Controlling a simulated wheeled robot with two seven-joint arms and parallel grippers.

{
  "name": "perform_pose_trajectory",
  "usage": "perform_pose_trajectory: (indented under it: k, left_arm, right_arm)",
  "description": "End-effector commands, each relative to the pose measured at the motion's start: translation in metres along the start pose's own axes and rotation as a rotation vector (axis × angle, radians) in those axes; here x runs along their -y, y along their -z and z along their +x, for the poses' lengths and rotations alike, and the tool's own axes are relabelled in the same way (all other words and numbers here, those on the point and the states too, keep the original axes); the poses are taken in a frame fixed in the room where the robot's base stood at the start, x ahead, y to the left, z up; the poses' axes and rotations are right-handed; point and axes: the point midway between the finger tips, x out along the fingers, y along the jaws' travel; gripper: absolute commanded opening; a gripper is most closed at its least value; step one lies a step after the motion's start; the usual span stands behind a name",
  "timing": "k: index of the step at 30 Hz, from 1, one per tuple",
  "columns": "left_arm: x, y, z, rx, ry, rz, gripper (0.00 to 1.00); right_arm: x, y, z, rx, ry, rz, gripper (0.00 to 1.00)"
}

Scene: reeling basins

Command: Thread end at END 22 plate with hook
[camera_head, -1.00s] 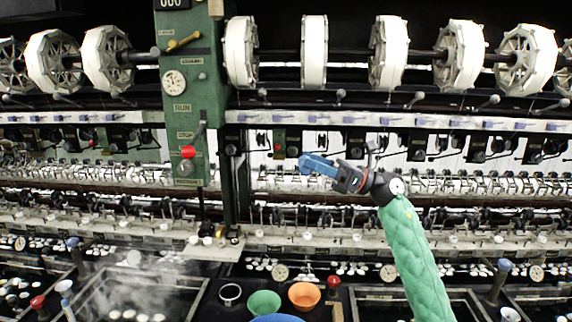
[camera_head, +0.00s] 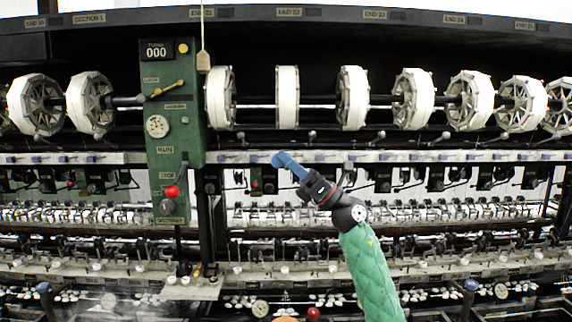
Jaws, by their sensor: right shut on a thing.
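The END 22 plate (camera_head: 289,12) is a small pale label on the dark top beam, above a white reel (camera_head: 287,97). My right gripper (camera_head: 281,159) comes up from below on a green-sleeved arm. Its blue fingers point up and left, in front of the pale rail below that reel. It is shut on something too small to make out. I cannot pick out a hook or a thread end at its tips. My left gripper is not in view.
A green control post (camera_head: 175,130) with a gauge, a red knob and a yellow lever stands left of my right gripper. A thin rod with a wooden end (camera_head: 203,62) hangs beside it. A row of reels (camera_head: 414,98) runs right. Small fittings (camera_head: 430,212) crowd below.

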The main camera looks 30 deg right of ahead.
Motion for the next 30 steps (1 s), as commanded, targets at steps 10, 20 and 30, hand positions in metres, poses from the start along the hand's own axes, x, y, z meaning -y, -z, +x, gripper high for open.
perform_pose_trajectory:
  k: [10, 20, 30]
  left_arm:
    - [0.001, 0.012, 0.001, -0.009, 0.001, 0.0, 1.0]
    - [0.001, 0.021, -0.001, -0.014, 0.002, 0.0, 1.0]
    - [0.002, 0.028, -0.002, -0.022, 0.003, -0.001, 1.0]
  right_arm:
    - [0.025, 0.001, 0.0, 0.006, 0.0, 0.001, 0.59]
    - [0.058, 0.0, 0.001, 0.005, -0.001, 0.001, 0.59]
    - [0.07, 0.0, 0.001, 0.004, -0.001, 0.0, 0.59]
